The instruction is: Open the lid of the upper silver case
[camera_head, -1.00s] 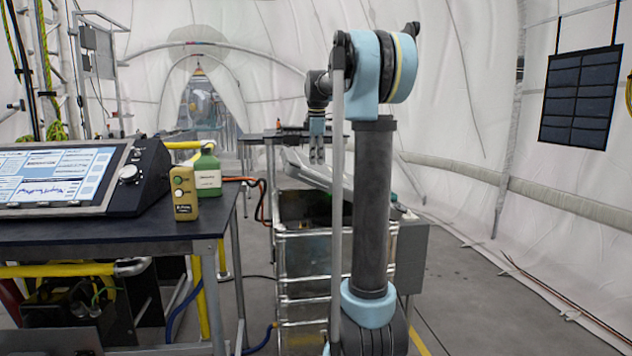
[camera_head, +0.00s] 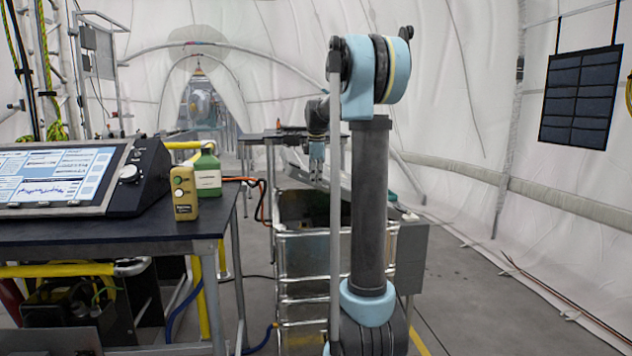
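The upper silver case (camera_head: 310,232) tops a stack of metal cases in the middle of the view. Its dark inside shows from above, so it stands open. Its grey lid (camera_head: 330,186) slants up and back behind the opening, partly hidden by my arm. My gripper (camera_head: 316,176) points down at the lid, over the far side of the case. It is small in view; I cannot tell whether its fingers touch the lid or how far apart they are.
A grey box (camera_head: 412,258) stands right of the cases. Floor at right is mostly clear.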

